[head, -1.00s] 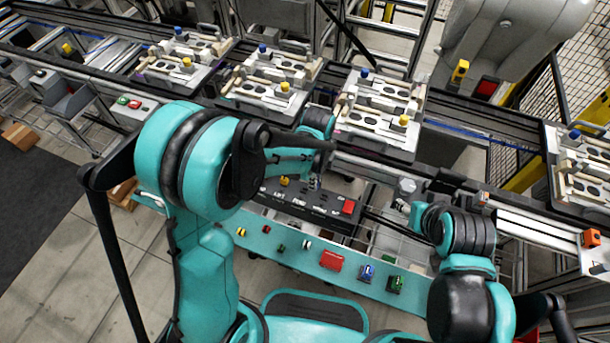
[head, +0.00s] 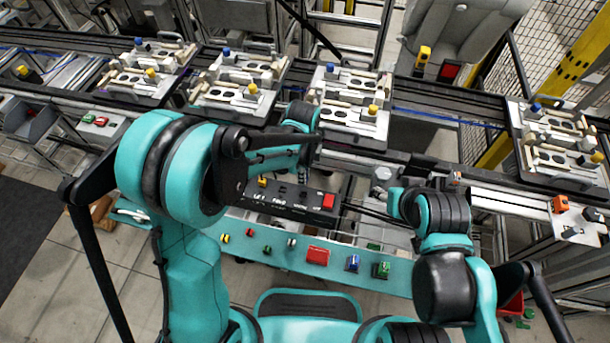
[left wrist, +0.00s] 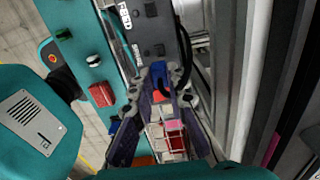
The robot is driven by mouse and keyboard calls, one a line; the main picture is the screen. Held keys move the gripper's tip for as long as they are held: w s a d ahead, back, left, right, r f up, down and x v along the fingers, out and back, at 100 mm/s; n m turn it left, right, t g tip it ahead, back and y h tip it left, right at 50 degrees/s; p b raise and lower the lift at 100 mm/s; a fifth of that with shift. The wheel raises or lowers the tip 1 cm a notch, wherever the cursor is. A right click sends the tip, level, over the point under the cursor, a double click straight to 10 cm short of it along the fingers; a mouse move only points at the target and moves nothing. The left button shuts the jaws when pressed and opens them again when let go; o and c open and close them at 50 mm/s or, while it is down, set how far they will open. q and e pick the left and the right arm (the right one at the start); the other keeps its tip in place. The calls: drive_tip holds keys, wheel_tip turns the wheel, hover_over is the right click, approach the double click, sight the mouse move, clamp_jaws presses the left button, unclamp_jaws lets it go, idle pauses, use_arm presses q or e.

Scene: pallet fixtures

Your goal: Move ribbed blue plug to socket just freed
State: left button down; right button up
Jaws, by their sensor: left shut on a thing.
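The black panel (head: 288,204) with white labels lies in the middle of the head view, with a yellow plug (head: 262,182) at its left and a red block (head: 328,201) at its right end. My left gripper (left wrist: 160,80) is shut on the blue plug (left wrist: 158,72). In the wrist view the plug sits between the fingertips beside the panel (left wrist: 150,28); its ribs are too small to make out. Dark square sockets show in the panel face. I cannot tell whether the plug touches the panel. My right arm's hand is not visible.
A teal shelf (head: 207,229) in front of the panel carries several small coloured pieces, including a red block (head: 317,255) and a blue one (head: 353,263). Black cables run beside the panel. Behind, pallet fixtures (head: 345,105) stand along the conveyor.

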use_arm(q)
drive_tip(key=shift+f+b, duration=1.95)
drive_tip(key=shift+f, duration=0.9)
drive_tip(key=shift+f+b, duration=0.9)
drive_tip(key=shift+f, duration=0.05)
drive_tip(key=c, duration=1.4)
unclamp_jaws()
drive_tip(key=shift+r, duration=0.1)
wheel_tip(320, 180, up, 12)
drive_tip(key=shift+a, duration=0.1)
